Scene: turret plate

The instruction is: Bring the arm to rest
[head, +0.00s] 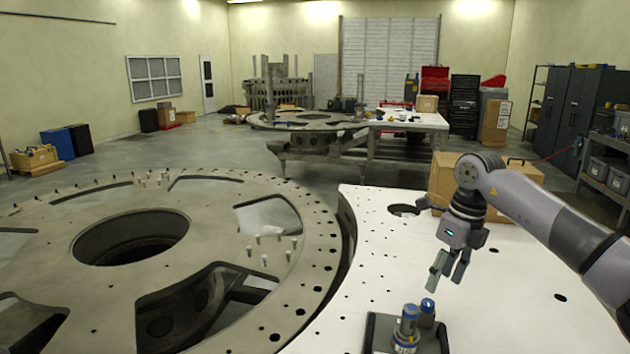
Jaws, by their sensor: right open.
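My right gripper (449,272) is in the head view at right of centre, fingers pointing down and spread apart. It is open and nothing shows between its fingers. It hangs over the white table (520,310), above and a little behind a dark tray (378,335) that holds blue-topped cylinders (406,326). The right arm comes in from the right edge, raised and bent. My left gripper is not in view. The tray's lower part is cut off by the frame.
A large grey turret plate (318,225) with cutouts, holes and small upright pins fills the left. A cardboard box (530,177) stands behind my right arm. Shelves and dark cabinets (568,110) line the right wall. The white table's middle is mostly clear.

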